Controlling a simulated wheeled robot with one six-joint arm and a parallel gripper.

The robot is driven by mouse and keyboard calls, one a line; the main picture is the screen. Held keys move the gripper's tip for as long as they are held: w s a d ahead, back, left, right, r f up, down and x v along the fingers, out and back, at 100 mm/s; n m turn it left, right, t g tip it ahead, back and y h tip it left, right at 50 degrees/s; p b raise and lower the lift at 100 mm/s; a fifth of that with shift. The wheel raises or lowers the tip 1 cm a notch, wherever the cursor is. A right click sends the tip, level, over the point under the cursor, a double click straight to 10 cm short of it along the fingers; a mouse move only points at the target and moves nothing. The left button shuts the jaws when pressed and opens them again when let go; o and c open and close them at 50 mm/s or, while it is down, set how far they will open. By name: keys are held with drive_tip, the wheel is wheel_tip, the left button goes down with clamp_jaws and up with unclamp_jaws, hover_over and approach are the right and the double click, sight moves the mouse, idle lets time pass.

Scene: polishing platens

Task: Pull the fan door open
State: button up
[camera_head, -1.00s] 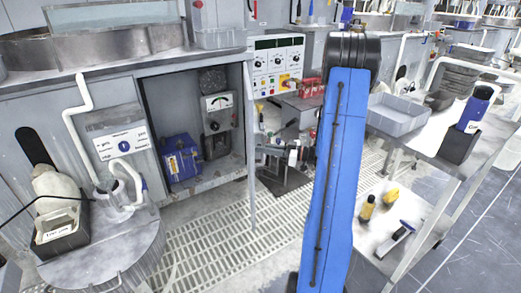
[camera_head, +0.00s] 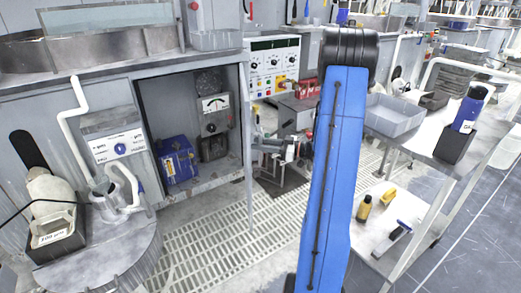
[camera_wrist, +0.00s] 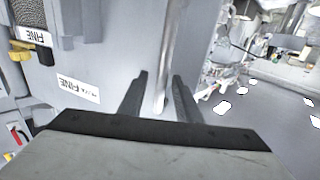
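The fan door (camera_head: 247,150) is seen almost edge-on in the head view, at the right side of the open cabinet bay. In the wrist view a grey panel (camera_wrist: 120,60), seemingly this door, fills the middle left. A pale upright bar (camera_wrist: 164,65), like a handle, runs down in front of it. My gripper (camera_wrist: 160,88) is open, with one finger on each side of the bar in the picture. I see a gap on both sides, and cannot tell whether the bar is between the tips or just beyond. In the head view the gripper is small and hard to make out beside the door's edge.
Inside the bay are a blue box (camera_head: 178,160) and a meter unit (camera_head: 214,118). A control panel (camera_head: 274,65) stands to the right. A round metal stand (camera_head: 95,255) is front left, a steel bench (camera_head: 425,142) right. The grated floor (camera_head: 215,230) before the bay is clear.

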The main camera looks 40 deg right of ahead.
wheel_tip(320, 180, up, 7)
drive_tip(key=shift+r, duration=0.2)
idle(0.3)
